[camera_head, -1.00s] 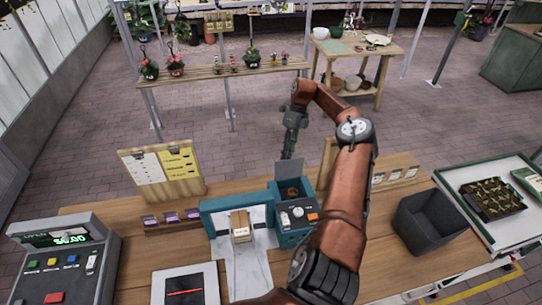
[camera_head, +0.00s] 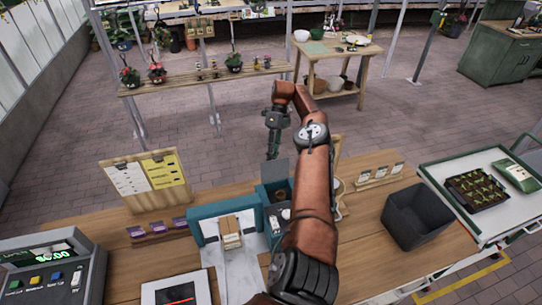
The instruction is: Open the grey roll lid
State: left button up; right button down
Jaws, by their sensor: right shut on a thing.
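The grey roll lid (camera_head: 277,172) stands raised at the back of the teal label printer (camera_head: 271,224). Part of the roll compartment shows open below it, with a brownish roll (camera_head: 280,195) inside. My right gripper (camera_head: 273,156) is at the lid's top edge, pointing down behind it. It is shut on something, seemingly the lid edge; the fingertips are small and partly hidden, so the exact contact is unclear. My right arm covers the printer's right side. My left gripper is not in view.
A small carton (camera_head: 230,232) sits under the teal arch left of the printer. A clipboard stand (camera_head: 147,181) is behind it to the left, a cash register (camera_head: 52,270) at far left. A dark bin (camera_head: 416,217) and seedling tray (camera_head: 476,189) are right.

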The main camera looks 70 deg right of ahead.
jog(key=c, duration=2.3)
grip_release()
jog(key=shift+s+f, duration=0.35)
jog(key=shift+f, duration=0.15)
jog(key=o, duration=0.5)
jog(key=shift+d, duration=0.2)
jog(key=shift+o, duration=0.2)
jog(key=shift+r, duration=0.1)
jog(key=shift+w+r, duration=0.1)
jog(key=shift+r, duration=0.15)
notch_tip(320, 180, up, 10)
jog(key=shift+f, duration=0.25)
jog(key=shift+c, duration=0.2)
